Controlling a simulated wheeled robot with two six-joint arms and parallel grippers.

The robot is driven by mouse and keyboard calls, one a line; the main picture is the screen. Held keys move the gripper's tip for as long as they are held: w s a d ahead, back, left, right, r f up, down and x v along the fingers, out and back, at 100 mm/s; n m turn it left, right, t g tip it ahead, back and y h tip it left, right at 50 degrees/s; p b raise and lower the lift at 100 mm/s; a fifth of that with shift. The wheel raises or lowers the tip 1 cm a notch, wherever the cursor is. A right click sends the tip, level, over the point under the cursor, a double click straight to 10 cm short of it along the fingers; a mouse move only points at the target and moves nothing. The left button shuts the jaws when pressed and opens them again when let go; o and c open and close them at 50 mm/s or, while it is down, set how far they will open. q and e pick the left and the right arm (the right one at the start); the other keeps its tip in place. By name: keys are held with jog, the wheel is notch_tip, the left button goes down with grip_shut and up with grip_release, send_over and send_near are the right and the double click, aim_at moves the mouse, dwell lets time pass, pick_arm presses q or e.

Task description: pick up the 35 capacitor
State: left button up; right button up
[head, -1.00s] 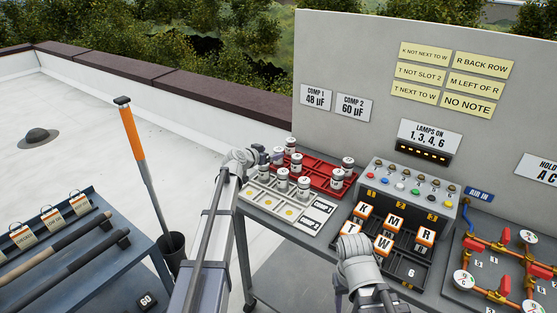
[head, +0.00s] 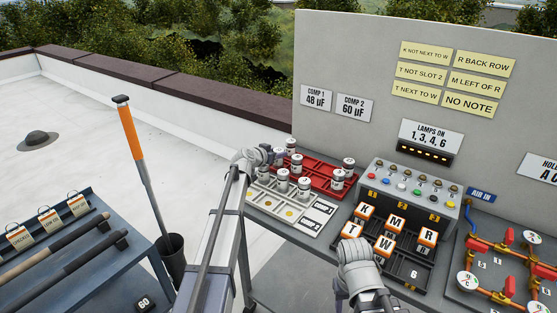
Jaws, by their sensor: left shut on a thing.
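Several small silvery capacitors with white labels stand on the bench at the back left. Some are on a red tray (head: 318,168), such as one capacitor (head: 297,163) and another at its right end (head: 337,180). Others are on a pale tray (head: 272,205) in front of it, such as one capacitor (head: 303,187). The numbers on the labels are too small to read. My left gripper (head: 277,157) is at the left end of the red tray, shut on a capacitor that its own fingers mostly hide. My right wrist is over the lamp-block rack; its fingertips are hidden.
Lettered orange-and-white blocks (head: 385,246) stand in a dark rack right of the pale tray. A grey panel box (head: 408,190) with coloured buttons is behind them. Pipes with red valves (head: 502,286) are at the right. Other capacitors stand close around my left gripper.

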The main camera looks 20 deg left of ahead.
pick_arm(q)
grip_shut()
